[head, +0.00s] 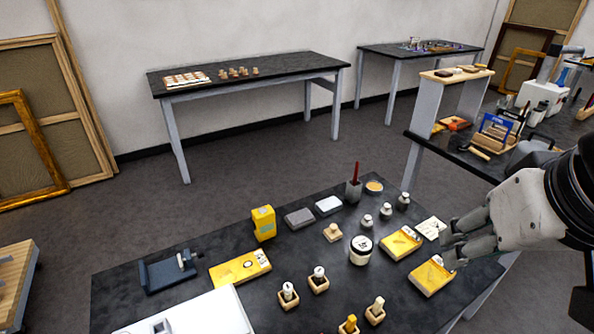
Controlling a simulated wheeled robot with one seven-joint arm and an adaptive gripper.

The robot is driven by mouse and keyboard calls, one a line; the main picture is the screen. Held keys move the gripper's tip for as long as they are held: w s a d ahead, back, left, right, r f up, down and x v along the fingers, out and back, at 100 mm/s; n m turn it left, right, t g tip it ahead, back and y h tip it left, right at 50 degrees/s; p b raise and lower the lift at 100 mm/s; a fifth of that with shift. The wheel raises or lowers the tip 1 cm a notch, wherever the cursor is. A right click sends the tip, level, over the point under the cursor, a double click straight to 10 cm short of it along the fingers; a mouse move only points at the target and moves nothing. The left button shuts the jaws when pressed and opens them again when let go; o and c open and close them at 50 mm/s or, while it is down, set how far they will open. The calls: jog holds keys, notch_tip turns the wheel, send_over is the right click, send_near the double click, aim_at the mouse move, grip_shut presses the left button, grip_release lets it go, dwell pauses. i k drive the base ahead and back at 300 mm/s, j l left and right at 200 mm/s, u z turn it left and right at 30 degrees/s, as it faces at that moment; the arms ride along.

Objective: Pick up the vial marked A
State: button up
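Small vials stand on the dark front table (240,262). Two pale-topped vials, one at the left (288,289) and one beside it (319,272), sit upright in wooden blocks. Two more blocks near the front edge hold a yellow-topped piece (350,322) and a pale-topped piece (376,305). Several small white-and-grey bottles, one of them here (386,210), stand farther back. Any letters are too small to read, so I cannot tell which vial is marked A. My gripper (447,243) is at the right above the table, with its fingers apart and nothing visible between them.
A white jar (361,250), yellow trays (401,243), a yellow box (263,223) and a cup with a red stick (354,188) crowd the front table. A blue-grey device (167,274) stands left. Behind is open floor (270,155) and a back table (290,75).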

aim_at(288, 287)
jog(key=j+u, duration=0.1)
jog(key=u, duration=0.2)
jog(key=j+u, duration=0.1)
jog(key=u, duration=0.2)
jog(key=k, duration=0.6)
jog(key=i+l+u, duration=0.5)
jog(key=l, duration=0.3)
jog(key=i, duration=0.1)
